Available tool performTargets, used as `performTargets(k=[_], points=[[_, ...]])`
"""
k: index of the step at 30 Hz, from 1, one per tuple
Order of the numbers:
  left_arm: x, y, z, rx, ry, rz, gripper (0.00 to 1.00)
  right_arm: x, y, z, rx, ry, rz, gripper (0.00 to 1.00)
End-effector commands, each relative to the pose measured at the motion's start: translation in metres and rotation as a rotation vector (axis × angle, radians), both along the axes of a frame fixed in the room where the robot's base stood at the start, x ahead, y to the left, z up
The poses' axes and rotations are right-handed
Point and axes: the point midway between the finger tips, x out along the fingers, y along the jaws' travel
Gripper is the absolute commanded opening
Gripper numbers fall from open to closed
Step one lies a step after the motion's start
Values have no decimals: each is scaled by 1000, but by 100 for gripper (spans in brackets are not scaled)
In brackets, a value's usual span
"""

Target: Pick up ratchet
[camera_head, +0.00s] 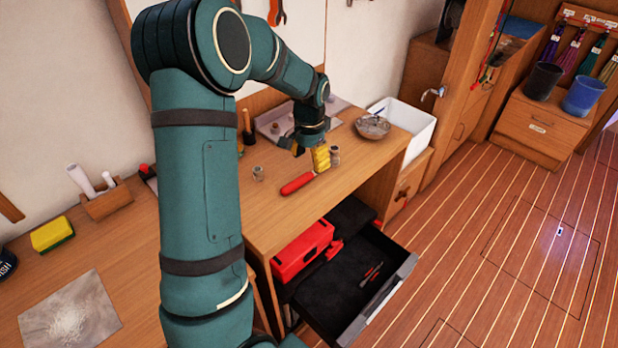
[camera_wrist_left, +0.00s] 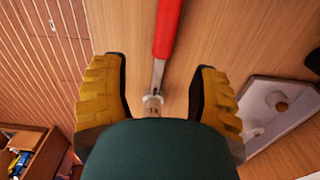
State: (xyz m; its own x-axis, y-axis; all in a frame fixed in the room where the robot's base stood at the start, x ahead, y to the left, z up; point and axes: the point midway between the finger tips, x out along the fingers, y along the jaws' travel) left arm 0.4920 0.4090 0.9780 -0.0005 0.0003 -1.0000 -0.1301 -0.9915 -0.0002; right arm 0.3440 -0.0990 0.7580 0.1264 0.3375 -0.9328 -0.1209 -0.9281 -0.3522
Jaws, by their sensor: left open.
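The ratchet, with a red handle and a metal shaft and head, lies on the wooden bench top. Its red handle (camera_head: 297,184) shows in the head view, while its far end is hidden behind my left gripper. My left gripper (camera_head: 311,158) is above the bench over that end, fingers pointing down. In the wrist view the ratchet (camera_wrist_left: 167,32) runs from the top edge down between the open yellow-padded fingers (camera_wrist_left: 160,75). Its metal head lies between them, with a gap on each side. My right gripper is in neither view.
A bowl (camera_head: 372,126) and a white bin (camera_head: 412,128) are to the right. An open drawer (camera_head: 385,290) with a red toolbox (camera_head: 301,250) juts out below the bench.

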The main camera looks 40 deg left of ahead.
Motion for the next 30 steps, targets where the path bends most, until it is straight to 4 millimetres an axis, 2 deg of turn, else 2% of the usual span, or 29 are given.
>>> performTargets(k=[8, 17, 25, 30], points=[[0, 1, -17, -1, 2, 0, 61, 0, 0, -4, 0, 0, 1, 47], [1, 3, -57, -1, 1, 0, 61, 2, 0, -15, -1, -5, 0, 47], [1, 3, -58, 0, -1, 0, 59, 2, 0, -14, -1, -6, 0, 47], [1, 3, -58, 0, -1, 0, 0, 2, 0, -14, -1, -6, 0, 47]])
